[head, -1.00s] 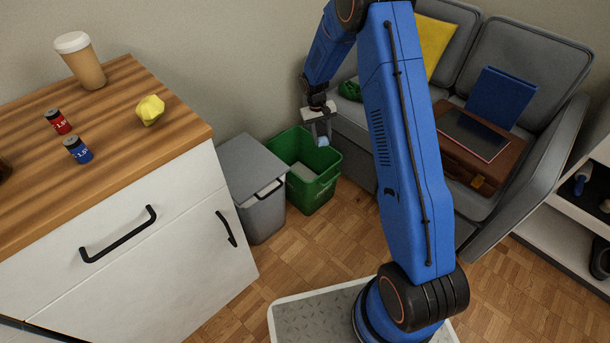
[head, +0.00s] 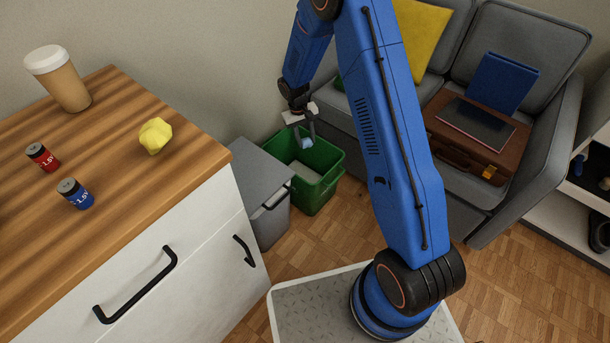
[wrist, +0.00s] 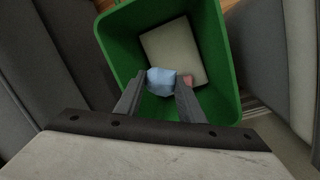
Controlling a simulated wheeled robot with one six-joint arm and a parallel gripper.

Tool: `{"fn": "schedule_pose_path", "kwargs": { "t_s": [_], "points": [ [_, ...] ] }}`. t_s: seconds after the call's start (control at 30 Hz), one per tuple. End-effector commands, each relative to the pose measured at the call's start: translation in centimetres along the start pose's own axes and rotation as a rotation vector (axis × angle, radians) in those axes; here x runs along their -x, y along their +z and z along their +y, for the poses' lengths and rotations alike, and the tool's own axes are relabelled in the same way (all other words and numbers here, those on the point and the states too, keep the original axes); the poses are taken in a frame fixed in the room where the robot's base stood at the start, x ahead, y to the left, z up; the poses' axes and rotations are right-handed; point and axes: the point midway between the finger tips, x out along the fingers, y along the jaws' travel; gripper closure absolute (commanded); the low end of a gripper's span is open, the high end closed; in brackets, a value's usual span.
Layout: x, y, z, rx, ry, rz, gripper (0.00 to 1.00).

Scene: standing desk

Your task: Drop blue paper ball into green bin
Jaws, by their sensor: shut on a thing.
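The blue paper ball (wrist: 161,81) is pale blue and held between the two fingers of my gripper (wrist: 158,92), seen in the wrist view. In the head view the ball (head: 306,143) shows small at the tips of my gripper (head: 304,137). My gripper is shut on it and points down over the open green bin (head: 330,185). In the wrist view the green bin (wrist: 222,75) lies below the ball, with a pale flat thing (wrist: 175,50) and a small reddish thing (wrist: 187,80) inside.
A grey lidded bin (head: 264,185) stands left of the green bin. A wood-topped cabinet (head: 110,130) holds a yellow crumpled ball (head: 155,136), a coffee cup (head: 62,85) and two batteries. A grey sofa (head: 550,100) with a brown briefcase (head: 460,150) stands right.

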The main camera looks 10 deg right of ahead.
Motion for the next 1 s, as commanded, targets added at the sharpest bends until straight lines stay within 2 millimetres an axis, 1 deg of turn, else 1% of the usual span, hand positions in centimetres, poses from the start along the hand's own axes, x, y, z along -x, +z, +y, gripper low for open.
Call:
{"fn": "schedule_pose_path", "kwargs": {
  "t_s": [0.1, 0.3, 0.43, 0.63, 0.67, 0.7, 0.73, 0.77, 1.0],
  "points": [
    [-1.4, -0.1, -0.2, -0.001, 0.000, -0.001, 0.85],
    [-3.0, -0.3, -0.4, -0.001, 0.000, 0.000, 0.85],
    [-3.5, -0.4, -0.5, 0.000, 0.000, 0.001, 0.85],
    [-3.5, -0.4, -0.5, 0.000, 0.000, 0.001, 0.85],
    [-3.5, -0.4, -0.5, 0.000, 0.000, 0.001, 0.62],
    [-3.5, -0.4, -0.5, 0.000, 0.000, 0.001, 0.53],
    [-3.5, -0.4, -0.5, 0.000, 0.000, 0.001, 0.46],
    [-3.5, -0.4, -0.5, -0.001, 0.000, 0.001, 0.43],
    [-3.5, -0.4, -0.5, -0.001, 0.000, 0.001, 0.43]
  ]
}}
